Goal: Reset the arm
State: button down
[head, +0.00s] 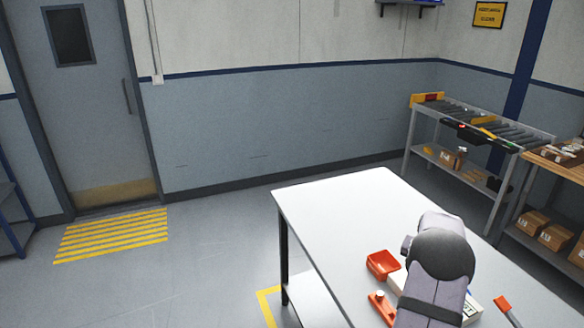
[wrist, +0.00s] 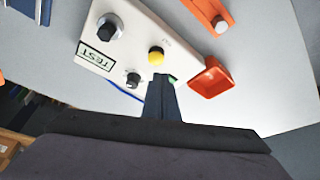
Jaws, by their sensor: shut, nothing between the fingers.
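My gripper (wrist: 162,80) shows in the wrist view with its dark fingers together and nothing between them. It points over the lower edge of a white panel (wrist: 125,38), near a yellow button (wrist: 156,56). I cannot tell its height above the panel. The panel carries a large black knob (wrist: 110,27), a smaller knob (wrist: 133,80) and a TEST label (wrist: 96,56). In the head view my arm covers most of the panel (head: 471,309) and hides my gripper.
The panel is on a white table (head: 345,215). Beside it are an orange bin (head: 382,264) and an orange block (head: 381,309) with a grey cylinder. An orange-ended item (head: 503,304) lies right of my arm. The table's far left part is clear. A roller rack (head: 480,128) stands behind.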

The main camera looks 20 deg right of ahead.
jog(key=a+r+n+y, duration=0.1)
jog(key=a+r+n, duration=0.15)
jog(key=a, duration=1.15)
jog(key=a+r+n+y, duration=0.2)
jog(key=a+n, duration=0.2)
jog(key=a, duration=1)
jog(key=s+a+f+n+g, duration=0.1)
jog(key=s+a+n, duration=0.4)
jog(key=s+a, duration=1.1)
jog(key=shift+s+a+g+y, duration=0.2)
jog(key=shift+a+g+y, duration=0.3)
jog(key=shift+a, duration=0.65)
notch_tip(320, 180, down, 16)
jog(key=b, duration=1.6)
